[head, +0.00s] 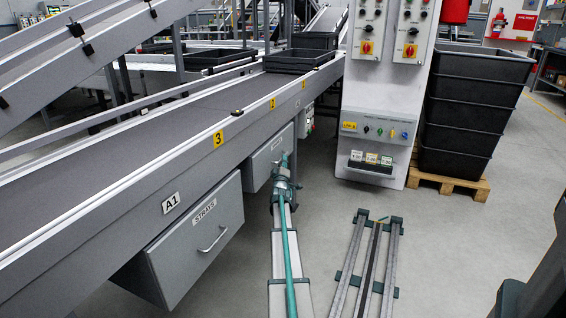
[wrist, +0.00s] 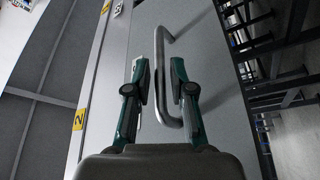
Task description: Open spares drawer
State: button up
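Two grey drawers hang under the conveyor in the head view. The nearer drawer (head: 195,250) is labelled STRAYS, has a bar handle and is shut. The farther drawer (head: 258,166) carries a small label too small to read; it looks shut, and my arm partly hides its right side. My gripper (head: 287,170) is at the front of this farther drawer. In the wrist view my gripper (wrist: 160,75) has its two fingers apart, with a metal bar handle (wrist: 158,97) between them. I cannot tell whether either finger touches the handle.
The conveyor (head: 130,140) runs above the drawers, with black trays (head: 298,60) on it. A control panel cabinet (head: 385,100) stands beyond my arm. Stacked black crates (head: 470,110) sit on a pallet (head: 450,182) to the right.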

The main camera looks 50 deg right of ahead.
jog(key=shift+b+x, duration=0.35)
jog(key=shift+x, duration=1.15)
grip_shut()
